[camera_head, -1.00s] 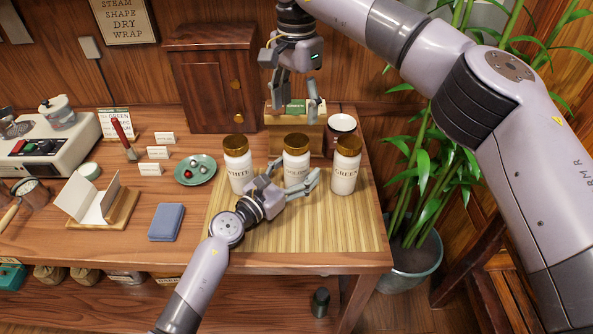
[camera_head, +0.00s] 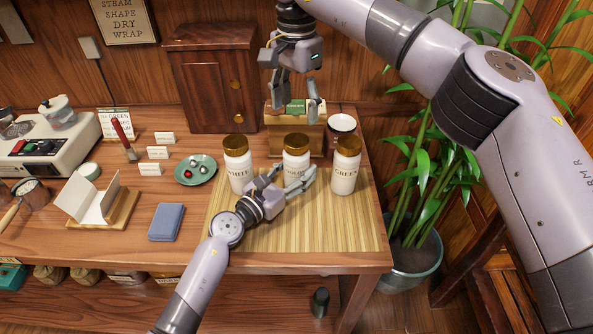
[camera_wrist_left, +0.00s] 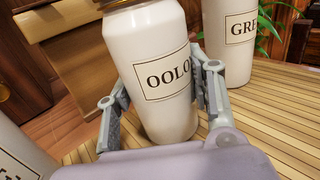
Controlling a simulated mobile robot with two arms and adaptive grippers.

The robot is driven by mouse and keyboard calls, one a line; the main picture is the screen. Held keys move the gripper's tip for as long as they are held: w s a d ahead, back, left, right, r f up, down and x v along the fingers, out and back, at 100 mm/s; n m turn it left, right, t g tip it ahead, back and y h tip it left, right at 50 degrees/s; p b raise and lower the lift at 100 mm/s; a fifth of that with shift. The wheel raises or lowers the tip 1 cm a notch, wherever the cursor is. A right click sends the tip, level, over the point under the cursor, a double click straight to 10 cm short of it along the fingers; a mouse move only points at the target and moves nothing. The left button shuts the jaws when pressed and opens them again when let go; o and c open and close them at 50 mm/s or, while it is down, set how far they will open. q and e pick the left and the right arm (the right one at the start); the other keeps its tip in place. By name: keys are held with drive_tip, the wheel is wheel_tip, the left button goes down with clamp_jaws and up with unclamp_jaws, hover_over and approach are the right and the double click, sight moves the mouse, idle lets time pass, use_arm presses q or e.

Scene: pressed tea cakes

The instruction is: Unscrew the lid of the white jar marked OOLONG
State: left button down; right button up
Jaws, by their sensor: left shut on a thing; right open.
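The white OOLONG jar (camera_head: 296,160) stands upright on the bamboo mat (camera_head: 300,235), between the two other jars. Its brown-gold lid (camera_head: 296,141) is on. My left gripper (camera_head: 284,180) is shut around the jar's body, below the lid. In the left wrist view its two fingers lie on either side of the jar (camera_wrist_left: 160,60), whose label is partly hidden by a finger. My right gripper (camera_head: 297,110) is open and empty, pointing down, above and behind the OOLONG jar in the head view.
The WHITE jar (camera_head: 237,165) stands to the left and the GREEN jar (camera_head: 345,167) to the right, both close by. A green plate (camera_head: 205,162) lies left. The mat's front is clear.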

sight(296, 140)
drive_tip(key=m, duration=0.3)
drive_tip(key=shift+m, duration=0.4)
drive_tip(key=m, duration=1)
drive_tip(key=shift+m, duration=0.3)
drive_tip(key=m, duration=1.6)
drive_tip(key=shift+m, duration=0.3)
drive_tip(key=m, duration=0.9)
drive_tip(key=shift+m, duration=0.4)
drive_tip(key=m, duration=0.4)
drive_tip(key=shift+f, duration=4.05)
drive_tip(key=shift+c, duration=0.2)
